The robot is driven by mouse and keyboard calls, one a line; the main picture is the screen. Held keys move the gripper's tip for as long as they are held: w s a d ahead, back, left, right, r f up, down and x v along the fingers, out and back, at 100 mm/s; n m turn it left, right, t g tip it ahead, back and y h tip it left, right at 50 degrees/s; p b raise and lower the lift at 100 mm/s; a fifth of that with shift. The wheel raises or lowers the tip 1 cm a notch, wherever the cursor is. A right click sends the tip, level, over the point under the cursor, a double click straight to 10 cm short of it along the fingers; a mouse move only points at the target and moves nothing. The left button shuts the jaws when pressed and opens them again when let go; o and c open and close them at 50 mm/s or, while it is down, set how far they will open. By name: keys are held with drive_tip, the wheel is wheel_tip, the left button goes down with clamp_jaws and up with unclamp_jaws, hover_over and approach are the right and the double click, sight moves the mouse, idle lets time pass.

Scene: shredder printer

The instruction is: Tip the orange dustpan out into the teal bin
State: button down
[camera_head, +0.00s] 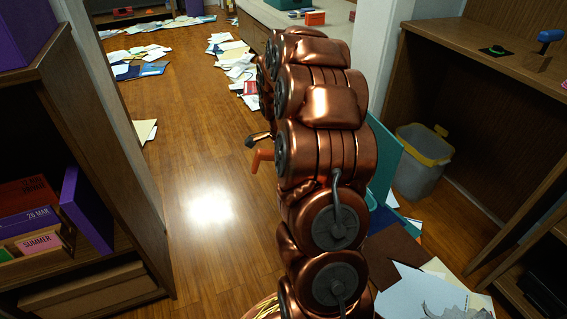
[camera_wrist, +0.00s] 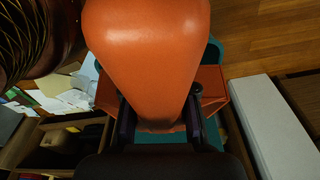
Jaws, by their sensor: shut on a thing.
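The orange dustpan (camera_wrist: 147,50) fills the upper middle of the wrist view, with its wider part showing on both sides behind my fingers. My gripper (camera_wrist: 160,122) is shut on it. In the head view only a small orange end of the dustpan (camera_head: 262,158) sticks out left of my arm; my arm hides the rest. The teal bin (camera_head: 385,158) shows partly, right of and behind my arm. Teal (camera_wrist: 213,52) also shows behind the dustpan in the wrist view. Whether anything is in the dustpan, and the bin's inside, cannot be seen.
A grey bin with a yellow rim (camera_head: 420,172) stands under the desk (camera_head: 480,62) at right. Papers (camera_head: 425,290) lie at front right, and more (camera_head: 140,62) are scattered at the back. A shelf (camera_head: 120,250) stands at left. The middle floor (camera_head: 190,150) is clear.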

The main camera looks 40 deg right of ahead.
drive_tip(key=shift+s+d+r+t+y+p, duration=0.3)
drive_tip(key=shift+d+r+y+p, duration=0.15)
drive_tip(key=shift+r+p, duration=0.15)
drive_tip(key=shift+s+d+r+t+y+p, duration=0.15)
drive_tip(key=shift+d+r+t+y+p, duration=0.2)
drive_tip(key=shift+r+y+p, duration=0.2)
drive_tip(key=shift+s+d+r+t+y+p, duration=0.25)
drive_tip(key=shift+d+r+y+p, duration=0.2)
drive_tip(key=shift+r+p, duration=0.2)
drive_tip(key=s+d+r+t+y+p, duration=0.3)
drive_tip(key=s+d+r+y+p, duration=0.1)
drive_tip(key=d, duration=0.3)
drive_tip(key=shift+s+d+r+y+p, duration=0.3)
drive_tip(key=shift+s+r+y+p, duration=0.1)
drive_tip(key=shift+r+y+p, duration=0.2)
drive_tip(key=d+p, duration=0.1)
drive_tip(key=s+d+t+y+p, duration=0.1)
drive_tip(key=p, duration=0.1)
drive_tip(key=s+d+y+p, duration=0.1)
drive_tip(key=p, duration=0.1)
drive_tip(key=shift+d+r+t, duration=0.1)
drive_tip(key=shift+r+t, duration=0.2)
drive_tip(key=shift+r, duration=0.1)
idle(0.3)
